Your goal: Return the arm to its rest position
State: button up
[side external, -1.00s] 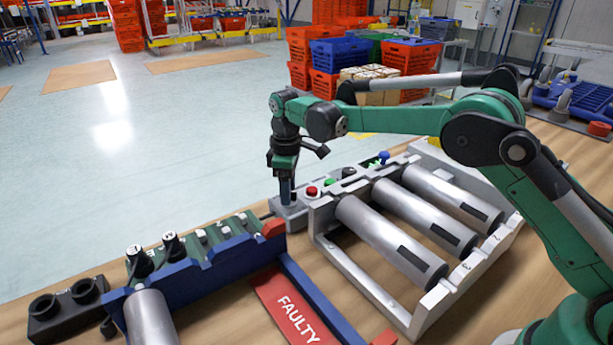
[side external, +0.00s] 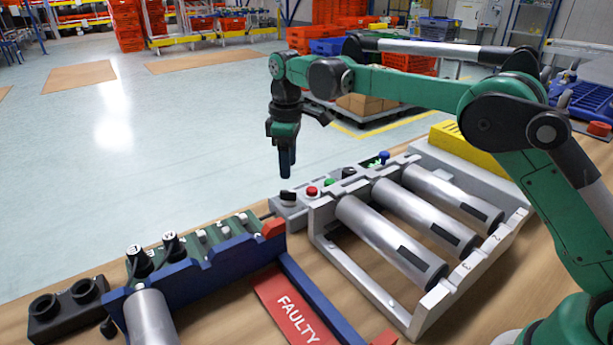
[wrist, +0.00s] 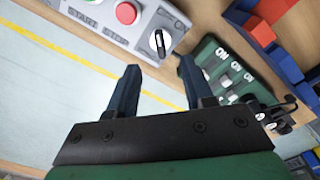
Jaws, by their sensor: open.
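My green arm reaches in from the right in the side external view, and my gripper (side external: 286,165) points down above the left end of the grey control box (side external: 292,215). The gripper is clear of the box and holds nothing. In the wrist view the two dark fingers of my gripper (wrist: 156,80) stand apart with empty space between them. A black rotary knob (wrist: 158,42) on the control box lies beyond the fingertips, next to a red button (wrist: 128,13). The fingers touch neither.
A rack with three grey cylinders (side external: 390,240) stands right of the gripper. A blue fixture with green switch panels (side external: 205,240) and a red FAULTY plate (side external: 292,305) lie in front. Orange and blue totes (side external: 340,45) stand behind on the floor. The air above the bench is free.

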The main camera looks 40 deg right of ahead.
jog(key=s+d+r+m+t, duration=0.2)
jog(key=s+r+m, duration=0.1)
jog(key=s, duration=0.4)
jog(key=s+d+r+m+t, duration=0.2)
jog(key=s+r+m+t, duration=0.1)
jog(key=s, duration=0.4)
jog(key=s+f+m, duration=0.1)
jog(key=s, duration=0.1)
jog(key=s+d+f+m+t, duration=0.1)
jog(key=s, duration=0.1)
jog(key=s+f, duration=0.1)
jog(key=s, duration=0.1)
jog(key=shift+d+f+m+t, duration=0.1)
jog(key=shift+d+m+t, duration=0.05)
jog(key=shift+m+t, duration=0.25)
jog(key=shift+s+f, duration=0.15)
jog(key=shift+f, duration=0.1)
